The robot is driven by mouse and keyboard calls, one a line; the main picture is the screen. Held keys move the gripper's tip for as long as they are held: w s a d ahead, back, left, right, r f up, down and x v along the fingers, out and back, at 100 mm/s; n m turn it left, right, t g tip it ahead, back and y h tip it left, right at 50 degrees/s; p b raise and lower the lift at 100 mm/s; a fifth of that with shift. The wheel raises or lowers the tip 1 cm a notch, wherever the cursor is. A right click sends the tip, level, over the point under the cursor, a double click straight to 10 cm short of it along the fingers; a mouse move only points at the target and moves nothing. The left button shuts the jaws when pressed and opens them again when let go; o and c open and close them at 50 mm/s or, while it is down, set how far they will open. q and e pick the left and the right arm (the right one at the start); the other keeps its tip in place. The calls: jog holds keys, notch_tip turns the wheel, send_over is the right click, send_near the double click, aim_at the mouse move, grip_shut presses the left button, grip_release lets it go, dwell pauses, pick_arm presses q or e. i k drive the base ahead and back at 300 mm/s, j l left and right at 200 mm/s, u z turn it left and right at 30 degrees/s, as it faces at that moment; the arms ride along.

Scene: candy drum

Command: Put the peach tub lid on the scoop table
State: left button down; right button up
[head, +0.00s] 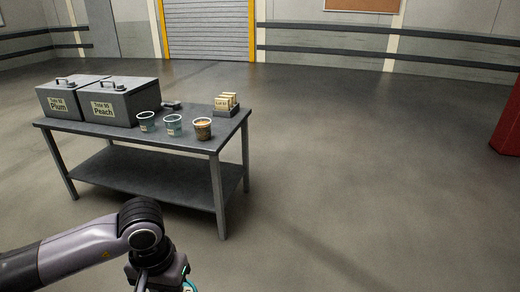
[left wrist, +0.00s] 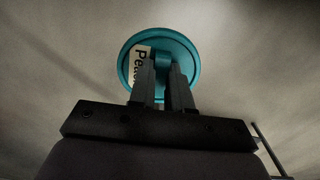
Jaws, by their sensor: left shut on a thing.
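The peach tub lid (left wrist: 188,57) is a teal disc with a raised rim and a pale label reading "Peac…", partly hidden by the fingers. My left gripper (left wrist: 163,72) is shut on its middle, with the floor behind it. In the head view my left gripper (head: 160,284) is at the bottom edge, and a sliver of the teal lid (head: 189,287) shows beside it. A grey table (head: 85,127) with a lower shelf stands at the left, beyond the gripper. Whether it is the scoop table is not labelled. My right gripper is not in view.
On the table stand grey totes marked Plum (head: 58,103) and Peach (head: 104,110), two teal tubs (head: 146,122) (head: 173,126), an orange-brown tub (head: 203,130), a card holder (head: 227,106) and a small dark item (head: 171,105). The front right tabletop has little bare room.

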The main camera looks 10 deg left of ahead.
aim_at(186, 124)
jog(key=i+u, duration=0.65)
jog(key=i, duration=0.15)
jog(key=i+u, duration=0.65)
jog(key=i+l+u, duration=0.1)
jog(key=i+u, duration=0.25)
jog(key=i, duration=0.65)
jog(key=i+z, duration=0.4)
jog(key=i+j+z, duration=0.15)
jog(key=z, duration=0.25)
jog(key=i+j+z, duration=0.1)
jog(key=z, duration=0.4)
jog(key=i+j+z, duration=0.15)
jog(key=z, duration=0.3)
jog(key=i+j+z, duration=0.4)
jog(key=z, duration=0.25)
jog(key=i, duration=0.05)
